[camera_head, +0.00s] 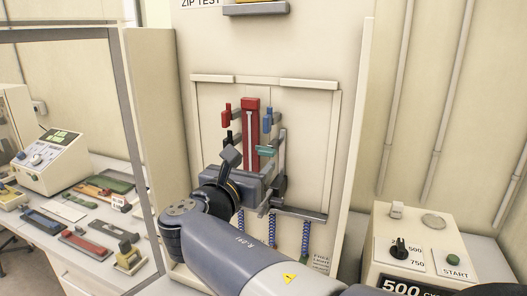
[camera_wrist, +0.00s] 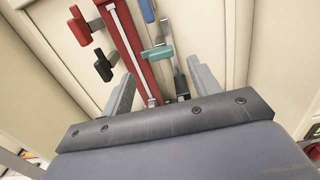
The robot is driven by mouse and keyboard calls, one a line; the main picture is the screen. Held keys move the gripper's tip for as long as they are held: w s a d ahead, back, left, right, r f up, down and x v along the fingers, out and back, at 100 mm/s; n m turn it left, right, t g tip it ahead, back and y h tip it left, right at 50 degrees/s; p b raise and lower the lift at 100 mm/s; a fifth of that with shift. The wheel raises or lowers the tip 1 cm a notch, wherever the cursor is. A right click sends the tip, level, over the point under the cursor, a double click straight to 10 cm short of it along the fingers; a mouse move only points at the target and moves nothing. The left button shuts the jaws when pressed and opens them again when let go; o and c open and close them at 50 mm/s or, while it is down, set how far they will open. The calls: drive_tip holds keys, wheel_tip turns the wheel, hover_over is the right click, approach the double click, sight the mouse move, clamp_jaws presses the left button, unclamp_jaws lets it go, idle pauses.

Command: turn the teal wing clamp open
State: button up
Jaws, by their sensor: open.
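The teal wing clamp (camera_head: 264,151) sits on the right side of the zip tester's upright fixture, just right of the red vertical rail (camera_head: 251,130). In the wrist view the teal clamp (camera_wrist: 157,53) lies beyond my fingers, between their lines, with its wing pointing left. My gripper (camera_wrist: 166,84) is open and empty, its two grey fingers spread apart and pointing up at the fixture. The clamp is apart from both fingers. In the head view my gripper is in front of the fixture's lower part, and my wrist hides some of it.
A red clamp (camera_head: 226,115) and a black clamp (camera_wrist: 103,65) are left of the rail; a blue clamp (camera_head: 267,121) is above the teal one. Side panels flank the fixture. A control box (camera_head: 412,250) stands at right, a cluttered bench (camera_head: 60,212) at left.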

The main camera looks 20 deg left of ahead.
sight(265, 153)
drive_tip(key=w, duration=0.2)
drive_tip(key=w+p, duration=0.1)
drive_tip(key=w, duration=0.3)
drive_tip(key=shift+w+d, duration=0.2)
drive_tip(key=shift+d, duration=0.1)
drive_tip(key=c, duration=1)
